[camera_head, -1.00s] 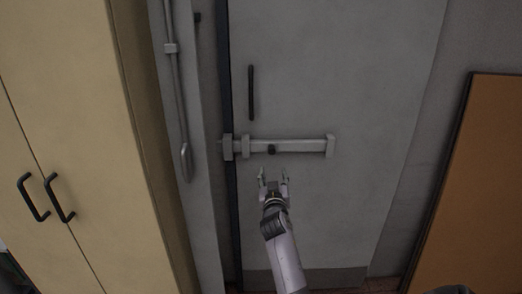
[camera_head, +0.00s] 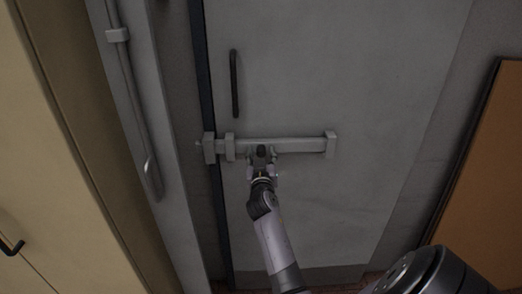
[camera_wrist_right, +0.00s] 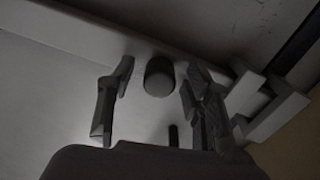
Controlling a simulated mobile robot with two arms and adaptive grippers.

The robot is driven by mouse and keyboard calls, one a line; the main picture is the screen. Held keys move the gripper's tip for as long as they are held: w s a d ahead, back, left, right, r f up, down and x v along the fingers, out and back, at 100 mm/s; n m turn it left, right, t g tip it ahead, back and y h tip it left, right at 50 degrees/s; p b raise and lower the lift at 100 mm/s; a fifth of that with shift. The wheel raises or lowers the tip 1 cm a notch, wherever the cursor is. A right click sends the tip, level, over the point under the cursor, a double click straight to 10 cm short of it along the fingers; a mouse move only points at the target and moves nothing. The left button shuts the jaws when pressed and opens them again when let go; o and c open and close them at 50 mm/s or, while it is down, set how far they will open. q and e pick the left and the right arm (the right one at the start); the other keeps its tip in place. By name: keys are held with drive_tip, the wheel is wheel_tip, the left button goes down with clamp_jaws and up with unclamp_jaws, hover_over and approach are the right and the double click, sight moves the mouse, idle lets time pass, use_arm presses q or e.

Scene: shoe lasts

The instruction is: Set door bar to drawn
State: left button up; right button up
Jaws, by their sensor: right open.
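The door bar (camera_head: 300,145) is a pale grey horizontal bar across the grey door (camera_head: 310,80), held in brackets, its left end at the door frame. It also shows in the right wrist view (camera_wrist_right: 75,32). A short dark knob (camera_head: 261,151) sticks out of the bar; in the right wrist view the knob (camera_wrist_right: 159,76) stands between the fingers. My right gripper (camera_head: 262,162) is open around the knob, with a gap on both sides in the right wrist view (camera_wrist_right: 153,95). My left gripper is not in view.
A black vertical door handle (camera_head: 234,84) is above the bar. A grey pole (camera_head: 130,95) stands at the left by a cream cabinet (camera_head: 60,170). A brown panel (camera_head: 490,180) leans at the right. The door below the bar is clear.

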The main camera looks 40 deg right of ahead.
drive_tip(key=shift+s+a+r, duration=0.15)
drive_tip(key=shift+c, duration=0.2)
clamp_jaws()
idle(0.3)
